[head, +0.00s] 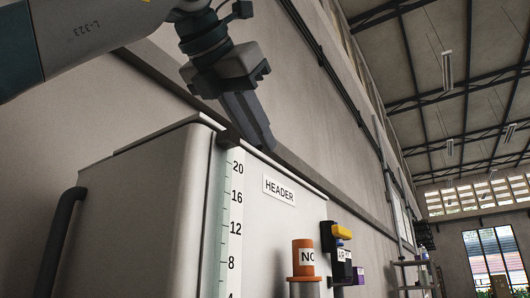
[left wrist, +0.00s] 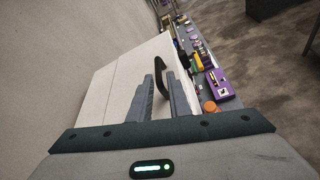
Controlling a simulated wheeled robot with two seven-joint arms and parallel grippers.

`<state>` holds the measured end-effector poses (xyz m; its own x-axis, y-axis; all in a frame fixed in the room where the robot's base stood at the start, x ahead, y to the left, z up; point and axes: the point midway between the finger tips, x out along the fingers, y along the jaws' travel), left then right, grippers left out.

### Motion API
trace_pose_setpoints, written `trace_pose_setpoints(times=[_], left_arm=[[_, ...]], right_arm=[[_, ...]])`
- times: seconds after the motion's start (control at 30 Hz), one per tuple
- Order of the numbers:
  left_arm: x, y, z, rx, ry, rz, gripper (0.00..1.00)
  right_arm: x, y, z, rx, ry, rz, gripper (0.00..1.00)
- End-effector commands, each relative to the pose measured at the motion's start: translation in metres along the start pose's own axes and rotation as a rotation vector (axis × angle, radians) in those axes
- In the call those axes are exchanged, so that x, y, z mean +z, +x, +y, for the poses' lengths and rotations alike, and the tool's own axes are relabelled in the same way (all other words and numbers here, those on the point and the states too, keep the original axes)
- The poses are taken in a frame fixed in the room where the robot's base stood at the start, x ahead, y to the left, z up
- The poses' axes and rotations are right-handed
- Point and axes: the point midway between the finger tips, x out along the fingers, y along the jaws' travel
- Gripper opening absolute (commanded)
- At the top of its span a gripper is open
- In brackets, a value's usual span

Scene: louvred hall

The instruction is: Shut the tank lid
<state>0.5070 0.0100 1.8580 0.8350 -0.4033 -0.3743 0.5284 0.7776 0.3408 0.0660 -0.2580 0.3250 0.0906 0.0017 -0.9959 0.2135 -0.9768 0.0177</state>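The tank (head: 150,215) is a pale box with a "HEADER" label and a level scale, at the left and centre of the head view. Its lid (head: 165,134) shows only as a thin edge along the top; I cannot tell from here whether it is fully down. My left gripper (head: 262,142) points down at the tank's top front edge. In the left wrist view its fingers (left wrist: 165,80) stand apart on either side of the handle, with a gap showing. My right gripper is not in view.
A purple item (left wrist: 221,90) and other small objects line the bench in the left wrist view. A wall runs behind the tank.

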Motion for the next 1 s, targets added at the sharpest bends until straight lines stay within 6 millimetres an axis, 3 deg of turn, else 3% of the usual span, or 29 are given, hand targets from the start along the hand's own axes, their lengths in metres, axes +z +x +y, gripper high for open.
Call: trace_pose_setpoints(times=[0.5,0.7,1.0], left_arm=[[-0.001,-0.102,-0.002,-0.003,0.001,-0.001,0.17],[-0.001,-0.122,-0.001,-0.002,0.002,0.002,0.17],[-0.001,-0.128,-0.001,-0.003,0.002,0.002,0.17]], right_arm=[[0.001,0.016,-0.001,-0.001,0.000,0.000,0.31],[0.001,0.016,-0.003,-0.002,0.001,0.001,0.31],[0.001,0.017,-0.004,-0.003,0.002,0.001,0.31]])
